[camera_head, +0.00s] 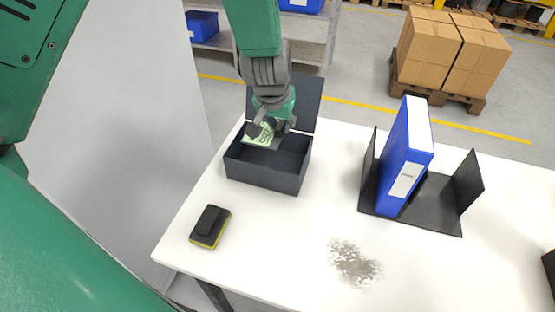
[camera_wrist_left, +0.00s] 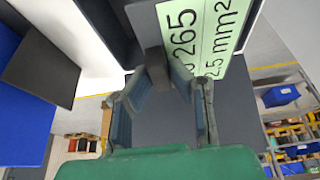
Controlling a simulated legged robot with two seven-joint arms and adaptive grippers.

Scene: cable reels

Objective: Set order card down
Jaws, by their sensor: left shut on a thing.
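The order card (camera_head: 262,137) is pale green with dark print. My left gripper (camera_head: 268,130) is shut on it and holds it over the open dark box (camera_head: 264,178) on the white table. In the left wrist view the card (camera_wrist_left: 212,35) shows large print reading "265" and "2.5 mm²", with the left gripper's fingers (camera_wrist_left: 165,85) at its lower edge. The box lid stands up at the back. I cannot tell whether the card touches the box. My right gripper is not in view.
A blue binder (camera_head: 405,160) stands in a black holder (camera_head: 437,218) at the right of the table (camera_head: 290,245). A black and yellow sponge-like block (camera_head: 210,227) lies at front left. A grey stain (camera_head: 355,264) marks the front. The table's middle is clear.

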